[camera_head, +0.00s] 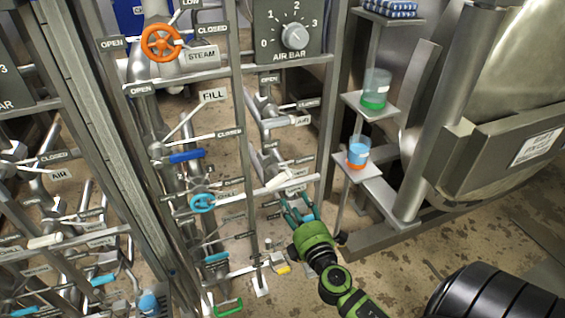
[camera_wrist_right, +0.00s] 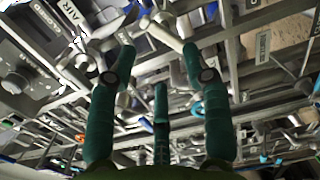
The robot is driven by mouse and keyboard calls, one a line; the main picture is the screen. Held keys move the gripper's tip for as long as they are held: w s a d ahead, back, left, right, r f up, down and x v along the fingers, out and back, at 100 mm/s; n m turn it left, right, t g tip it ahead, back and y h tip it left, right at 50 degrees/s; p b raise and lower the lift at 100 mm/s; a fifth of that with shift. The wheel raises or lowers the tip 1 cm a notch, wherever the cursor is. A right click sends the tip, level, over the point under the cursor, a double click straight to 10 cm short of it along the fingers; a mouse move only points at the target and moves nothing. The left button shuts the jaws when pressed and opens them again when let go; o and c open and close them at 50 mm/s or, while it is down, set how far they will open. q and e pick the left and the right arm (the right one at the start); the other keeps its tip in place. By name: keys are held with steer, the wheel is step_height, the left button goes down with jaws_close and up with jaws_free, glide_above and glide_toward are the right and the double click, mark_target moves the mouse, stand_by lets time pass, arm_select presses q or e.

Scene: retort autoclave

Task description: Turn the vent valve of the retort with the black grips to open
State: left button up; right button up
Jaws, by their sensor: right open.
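My right gripper (camera_head: 300,208) has teal fingers on a green wrist and is in front of the lower pipes, just below a pale lever (camera_head: 288,184). In the right wrist view its fingers (camera_wrist_right: 165,60) are spread apart with nothing clamped between them. A pale lever end (camera_wrist_right: 165,35) shows between or just beyond the fingertips; contact cannot be told. I cannot make out a plate that reads vent, and no black grips can be told for sure on a retort door. My left gripper is not in view.
Upright frame bars and pipes crowd the left. An orange STEAM wheel (camera_head: 161,42), a FILL lever (camera_head: 186,121), a blue lever (camera_head: 186,156) and a cyan wheel (camera_head: 202,203) stand there. A shelf with a blue-orange beaker (camera_head: 358,153) and a green one (camera_head: 375,92) stands right, beside a steel vessel.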

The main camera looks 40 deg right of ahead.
mark_target(283, 182)
steer(key=w+m+b, duration=0.1)
steer(key=m+b, duration=0.1)
steer(key=m, duration=0.8)
steer(key=w+m+b, duration=0.1)
steer(key=m+b, duration=0.2)
steer(key=m, duration=0.7)
steer(key=w+d+m+b, duration=0.1)
steer(key=w+m+b, duration=0.1)
steer(key=m, duration=0.9)
steer(key=shift+w+d+f+y+b, duration=0.1)
steer(key=shift+f+y+b, duration=0.15)
steer(key=shift+b, duration=0.5)
steer(key=x, duration=0.6)
steer(key=shift+w+b, duration=0.3)
steer(key=shift+w, duration=0.1)
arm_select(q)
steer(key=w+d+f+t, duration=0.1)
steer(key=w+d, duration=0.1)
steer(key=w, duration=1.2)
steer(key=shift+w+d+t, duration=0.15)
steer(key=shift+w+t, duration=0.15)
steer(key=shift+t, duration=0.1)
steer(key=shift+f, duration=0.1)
arm_select(e)
jaws_close()
